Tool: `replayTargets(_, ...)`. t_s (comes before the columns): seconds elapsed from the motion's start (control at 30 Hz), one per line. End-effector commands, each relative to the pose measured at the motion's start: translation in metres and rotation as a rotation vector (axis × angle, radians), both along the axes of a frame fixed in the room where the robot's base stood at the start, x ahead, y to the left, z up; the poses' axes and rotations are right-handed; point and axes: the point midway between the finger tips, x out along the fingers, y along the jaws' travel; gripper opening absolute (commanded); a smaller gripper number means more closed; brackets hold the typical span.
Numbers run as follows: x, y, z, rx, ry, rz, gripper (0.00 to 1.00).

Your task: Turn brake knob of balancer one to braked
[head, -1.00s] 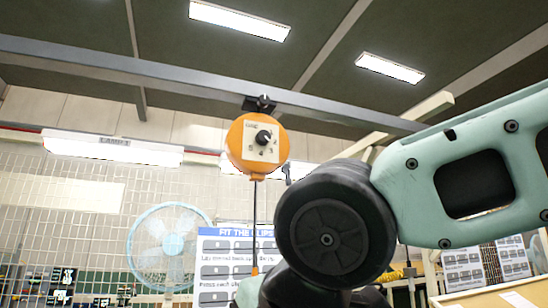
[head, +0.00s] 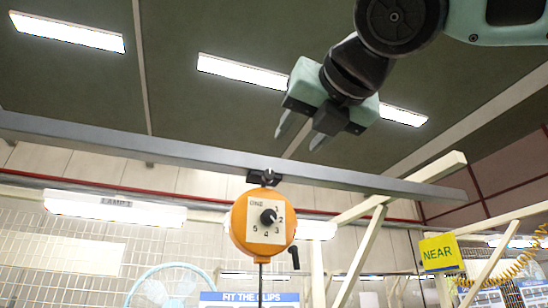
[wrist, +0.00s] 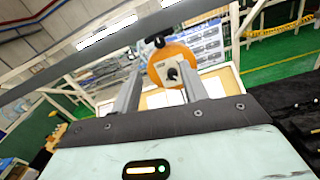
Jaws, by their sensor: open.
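Balancer one is an orange round housing (head: 239,222) hanging under a grey beam. Its pale plate (head: 256,232) reads ONE, with numbers 1 to 5 around a black knob (head: 268,216). A small black part (head: 295,258) shows to the lower right of the housing; I cannot tell if it belongs to it. I cannot read a braked mark. My gripper (head: 301,136) is open and empty, above and to the right of the balancer in the head view. In the wrist view the balancer (wrist: 171,54) and its knob (wrist: 173,73) appear between the fingers, farther out.
The grey beam (head: 120,148) crosses above the balancer, between it and my gripper in the head view. A cable (head: 261,280) hangs below the housing. A white timber frame and a yellow NEAR sign (head: 440,252) stand to the right. A blue fan (head: 160,288) is at lower left.

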Motion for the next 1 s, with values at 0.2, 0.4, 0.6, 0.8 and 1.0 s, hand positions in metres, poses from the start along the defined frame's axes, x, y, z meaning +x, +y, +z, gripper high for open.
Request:
replayTargets(0.2, 0.044, 0.014, 0.002, -0.003, 0.003, 0.000, 0.44)
replayTargets(0.4, 0.082, 0.026, 0.002, -0.001, 0.003, -0.001, 0.44)
replayTargets(0.6, 0.109, 0.035, 0.001, 0.000, 0.003, 0.000, 0.44)
replayTargets(0.8, 0.119, 0.038, 0.000, 0.000, 0.001, 0.002, 0.44)
replayTargets(1.0, 0.120, 0.038, -0.001, 0.001, 0.001, 0.001, 0.44)
